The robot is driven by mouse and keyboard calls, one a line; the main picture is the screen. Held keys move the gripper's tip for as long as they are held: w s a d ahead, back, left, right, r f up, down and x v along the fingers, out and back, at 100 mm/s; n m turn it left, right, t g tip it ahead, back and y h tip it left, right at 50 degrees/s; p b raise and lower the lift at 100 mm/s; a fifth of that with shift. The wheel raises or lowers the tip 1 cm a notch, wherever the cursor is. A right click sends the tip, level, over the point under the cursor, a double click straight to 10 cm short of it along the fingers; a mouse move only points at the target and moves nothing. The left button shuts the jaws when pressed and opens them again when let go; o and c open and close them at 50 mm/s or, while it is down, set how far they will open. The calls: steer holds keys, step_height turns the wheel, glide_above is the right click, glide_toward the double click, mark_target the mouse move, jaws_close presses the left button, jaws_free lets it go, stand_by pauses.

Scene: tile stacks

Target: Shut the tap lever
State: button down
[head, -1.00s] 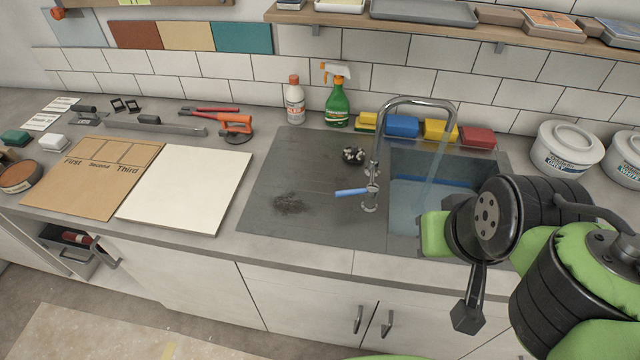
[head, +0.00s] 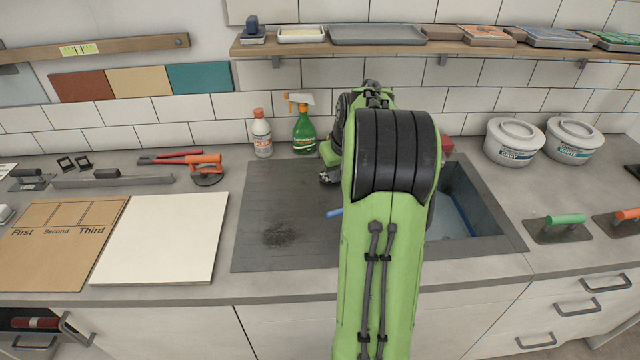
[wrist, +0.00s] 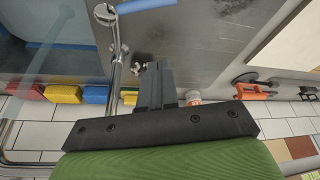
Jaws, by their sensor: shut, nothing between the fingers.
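The blue tap lever (head: 334,213) shows only as a short tip left of my arm in the head view. In the wrist view the lever (wrist: 146,5) lies at the top edge, partly cut off, beside the chrome tap (wrist: 117,45). A pale streak at the left of the wrist view looks like running water (wrist: 52,55). My gripper (wrist: 157,68) is shut and empty, its dark fingers over the drainboard to the right of the tap and apart from the lever in the picture. In the head view my arm hides the gripper and most of the tap.
The sink (head: 490,190) is right of my arm, the drainboard (head: 275,205) left. A spray bottle (head: 304,130) and white bottle (head: 261,135) stand behind. Sponges (wrist: 62,95) line the wall. A crumpled black-and-white thing (wrist: 138,62) lies near my fingers. The shelf (head: 480,46) is above.

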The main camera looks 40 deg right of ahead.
step_height(320, 180, down, 8)
steer(key=b, duration=0.1)
steer(key=shift+s+a+b, duration=0.25)
steer(key=shift+s+b, duration=0.05)
steer(key=shift+s, duration=0.15)
